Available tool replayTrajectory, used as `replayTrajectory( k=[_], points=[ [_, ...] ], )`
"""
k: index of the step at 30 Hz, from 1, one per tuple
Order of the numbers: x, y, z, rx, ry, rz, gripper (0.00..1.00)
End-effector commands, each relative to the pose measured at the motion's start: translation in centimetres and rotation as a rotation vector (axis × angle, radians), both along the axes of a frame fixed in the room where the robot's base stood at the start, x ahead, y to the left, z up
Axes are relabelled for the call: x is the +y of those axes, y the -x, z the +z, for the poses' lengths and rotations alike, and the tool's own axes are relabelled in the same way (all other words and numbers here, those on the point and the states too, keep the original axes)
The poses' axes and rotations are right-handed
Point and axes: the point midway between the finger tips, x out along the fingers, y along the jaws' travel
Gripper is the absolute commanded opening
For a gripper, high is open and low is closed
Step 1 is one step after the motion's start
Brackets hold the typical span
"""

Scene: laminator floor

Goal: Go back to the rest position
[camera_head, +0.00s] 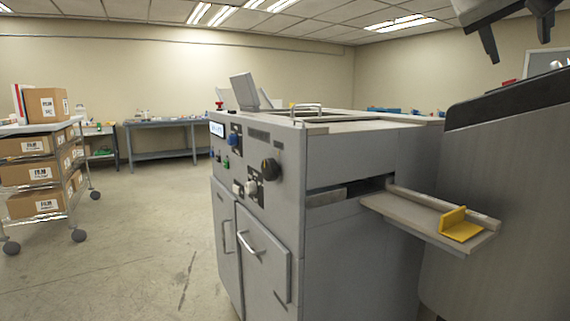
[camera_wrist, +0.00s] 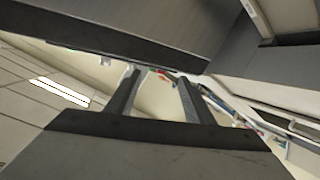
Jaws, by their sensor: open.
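My gripper (camera_head: 518,50) shows at the top right of the head view, raised high, its two dark fingers pointing down and apart. It is open with nothing between the fingers. The wrist view shows the same two fingers (camera_wrist: 158,76) spread, with the room tilted behind them. The grey laminator (camera_head: 345,230) stands in front of me, with a small screen, knobs and cabinet doors. Its side shelf (camera_head: 405,210) carries a yellow stop (camera_head: 462,225) and lies below my gripper, well apart from it.
A wire cart (camera_head: 70,215) with cardboard boxes (camera_head: 30,173) stands at the left. A workbench (camera_head: 165,123) with small items is along the back wall. The floor (camera_head: 150,240) between cart and laminator is clear. A large grey surface (camera_head: 510,200) fills the right edge.

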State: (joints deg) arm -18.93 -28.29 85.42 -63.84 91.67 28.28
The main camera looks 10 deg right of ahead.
Motion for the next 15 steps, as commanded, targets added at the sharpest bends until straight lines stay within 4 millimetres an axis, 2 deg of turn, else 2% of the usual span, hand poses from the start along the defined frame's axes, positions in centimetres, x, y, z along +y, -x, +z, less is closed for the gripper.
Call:
replayTrajectory(
  k=[8, 11, 15],
  points=[
    [1.4, -1.8, -7.1, 0.128, -0.034, 0.113, 0.48],
    [2.2, -2.4, -11.2, 0.193, -0.059, 0.172, 0.48],
    [3.9, -2.9, -18.6, 0.293, -0.120, 0.273, 0.48]
  ],
)
